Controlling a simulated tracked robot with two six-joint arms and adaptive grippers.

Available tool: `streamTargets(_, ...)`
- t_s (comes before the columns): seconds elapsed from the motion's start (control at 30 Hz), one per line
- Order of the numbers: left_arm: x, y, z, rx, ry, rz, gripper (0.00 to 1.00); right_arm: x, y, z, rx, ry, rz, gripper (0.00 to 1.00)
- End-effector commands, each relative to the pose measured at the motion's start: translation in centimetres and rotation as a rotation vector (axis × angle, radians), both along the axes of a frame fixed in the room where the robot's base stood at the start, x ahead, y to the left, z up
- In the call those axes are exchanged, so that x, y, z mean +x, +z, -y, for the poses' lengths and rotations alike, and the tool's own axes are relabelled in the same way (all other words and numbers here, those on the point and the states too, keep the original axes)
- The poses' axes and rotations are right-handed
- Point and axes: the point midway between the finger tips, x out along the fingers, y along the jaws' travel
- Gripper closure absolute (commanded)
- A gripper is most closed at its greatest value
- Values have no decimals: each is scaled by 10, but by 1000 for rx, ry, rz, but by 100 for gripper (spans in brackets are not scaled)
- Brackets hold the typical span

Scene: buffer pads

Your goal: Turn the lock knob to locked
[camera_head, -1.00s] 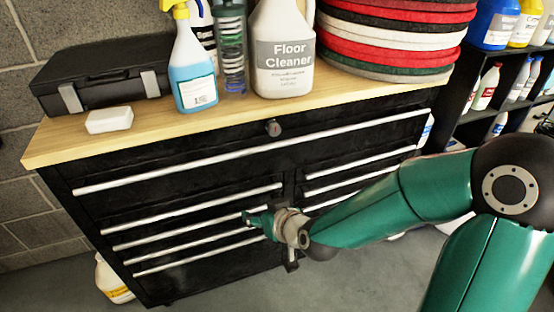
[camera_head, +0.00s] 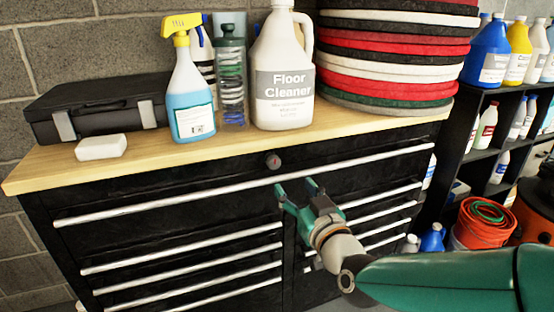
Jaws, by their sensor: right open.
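The lock knob (camera_head: 273,161) is a small, round, dark knob with a reddish mark. It sits at the top centre of the black tool cabinet (camera_head: 150,182), just under the wooden top. My right gripper (camera_head: 297,188) is open and empty. Its two fingers point up toward the knob, a little below it and to its right, apart from it in the picture. The fingertips overlap the top drawer's long silver handle (camera_head: 180,202) in the picture; I cannot tell if they touch it. My left gripper is not in view.
On the wooden top (camera_head: 60,168) stand a black case (camera_head: 95,108), a white block (camera_head: 101,147), a blue spray bottle (camera_head: 190,90), a floor cleaner jug (camera_head: 284,75) and stacked pads (camera_head: 390,60). A shelf of bottles (camera_head: 500,110) and an orange bucket (camera_head: 482,228) are at right.

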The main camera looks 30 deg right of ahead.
Motion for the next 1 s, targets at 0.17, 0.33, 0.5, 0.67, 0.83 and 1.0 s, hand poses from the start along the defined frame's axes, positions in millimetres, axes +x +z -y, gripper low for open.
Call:
streamTargets(0.17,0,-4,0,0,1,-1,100,41,-4,9,1,1,-5,42)
streamTargets(0.33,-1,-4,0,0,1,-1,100,75,-3,18,1,1,-3,42)
streamTargets(0.5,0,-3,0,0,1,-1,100,99,-3,24,1,1,-3,42)
streamTargets(0.67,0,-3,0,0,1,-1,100,111,-3,27,1,1,-3,42)
streamTargets(0.83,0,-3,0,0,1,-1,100,114,-2,28,1,0,-3,42)
streamTargets(1.0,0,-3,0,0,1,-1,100,113,-3,27,1,0,-3,44)
